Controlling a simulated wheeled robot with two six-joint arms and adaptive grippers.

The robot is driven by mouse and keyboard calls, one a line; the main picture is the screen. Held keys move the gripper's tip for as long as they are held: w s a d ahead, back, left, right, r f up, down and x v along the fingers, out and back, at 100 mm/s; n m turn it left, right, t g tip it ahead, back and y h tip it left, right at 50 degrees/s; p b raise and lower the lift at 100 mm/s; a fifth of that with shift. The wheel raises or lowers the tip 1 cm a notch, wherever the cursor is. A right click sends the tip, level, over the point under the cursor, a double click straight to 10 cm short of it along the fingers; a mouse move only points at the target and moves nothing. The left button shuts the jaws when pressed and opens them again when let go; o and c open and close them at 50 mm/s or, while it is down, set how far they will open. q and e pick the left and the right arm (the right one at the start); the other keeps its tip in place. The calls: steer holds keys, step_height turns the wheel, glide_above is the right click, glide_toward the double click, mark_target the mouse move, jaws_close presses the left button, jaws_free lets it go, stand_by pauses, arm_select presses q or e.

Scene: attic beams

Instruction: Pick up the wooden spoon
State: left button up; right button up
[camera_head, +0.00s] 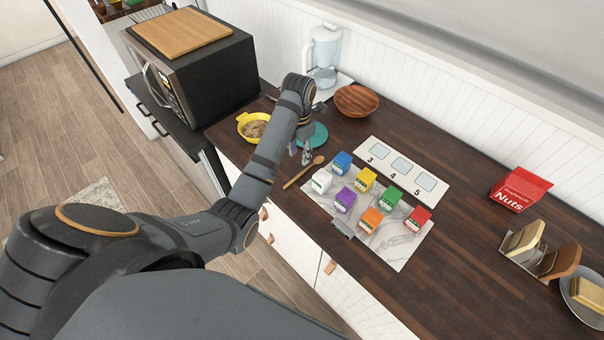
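The wooden spoon (302,173) lies on the dark wooden counter, beside the left edge of a marble board. Its round bowl end points up and to the right, and its handle runs down to the left. My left gripper (301,154) hangs just above and behind the spoon, near its bowl end. Its two fingers look apart, with nothing seen between them. The spoon looks free of the gripper. My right gripper is not in view.
A yellow pan (253,126) and a teal round thing (317,135) are close to the gripper. The marble board (401,254) holds several coloured cubes. A numbered white panel (427,199), a wooden bowl (356,101) and a red Nuts bag (520,190) stand farther off. The counter's right front is clear.

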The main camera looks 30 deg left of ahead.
arm_select(q)
steer(key=b, duration=0.5)
glide_above(298, 175)
steer(key=f, duration=0.5)
steer(key=shift+w+d+f, duration=0.15)
steer(key=shift+d+f, duration=0.05)
steer(key=f+b, duration=0.1)
steer(key=f, duration=0.1)
steer(key=f+b, duration=0.2)
steer(key=shift+a+f+b, duration=0.2)
steer(key=shift+f+b, duration=0.1)
steer(key=shift+f, duration=0.2)
steer(key=shift+c, duration=0.2)
jaws_close()
